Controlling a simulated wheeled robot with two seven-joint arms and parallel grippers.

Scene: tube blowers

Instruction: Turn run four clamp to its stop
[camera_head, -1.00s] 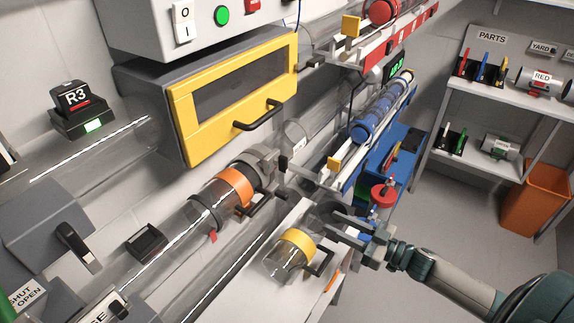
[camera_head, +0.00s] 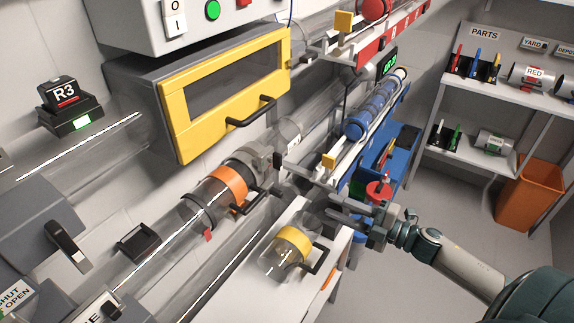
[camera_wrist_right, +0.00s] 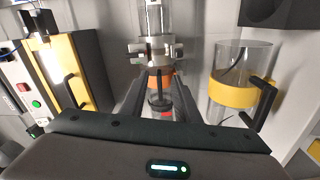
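A grey clamp (camera_head: 250,158) sits around the clear tube run beside an orange band (camera_head: 232,182). I take it for the run four clamp, but no label on it is readable. The clamp (camera_wrist_right: 155,53) and orange band (camera_wrist_right: 158,79) also show in the right wrist view, straight ahead between the finger lines. My right gripper (camera_head: 308,188) is open and empty, right of the clamp. It looks apart from the clamp, and its fingers point toward it. The fingers (camera_wrist_right: 160,88) stand apart in the wrist view. My left gripper is not in view.
A yellow-banded clear canister (camera_head: 292,241) with a black handle stands on the white table below my right gripper. A grey box with a yellow-framed door (camera_head: 225,95) is above the clamp. A blue plunger tube (camera_head: 375,112) and red valve wheel (camera_head: 378,191) lie right.

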